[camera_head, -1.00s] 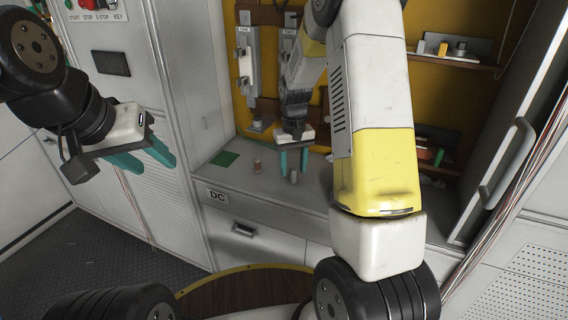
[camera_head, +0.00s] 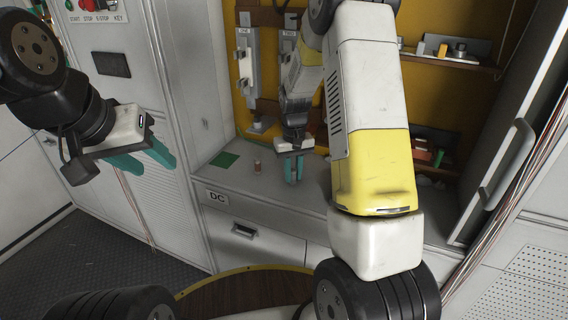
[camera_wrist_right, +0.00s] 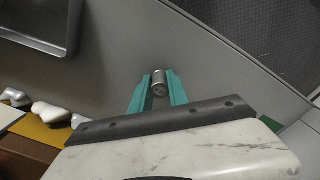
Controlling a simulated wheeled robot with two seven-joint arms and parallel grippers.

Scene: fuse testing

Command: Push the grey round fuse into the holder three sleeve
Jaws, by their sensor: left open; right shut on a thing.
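My right gripper (camera_head: 293,172) is down at the grey counter and shut on the grey round fuse. In the right wrist view the fuse (camera_wrist_right: 159,80) is a short metal cylinder between the two teal fingertips (camera_wrist_right: 158,90). In the head view the fingers mostly hide it. My left gripper (camera_head: 148,158) is open and empty, away to the left above the floor. Two upright holders, a left one (camera_head: 245,65) and a second one (camera_head: 287,48), are on the yellow back panel. No holder marked three can be made out; my right arm covers part of the panel.
A small reddish-grey cylinder (camera_head: 258,166) stands on the counter (camera_head: 255,188) left of my right gripper. A green patch (camera_head: 224,160) lies further left. Shelves with small parts (camera_head: 460,50) are at the right, beside an open cabinet door (camera_head: 505,150).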

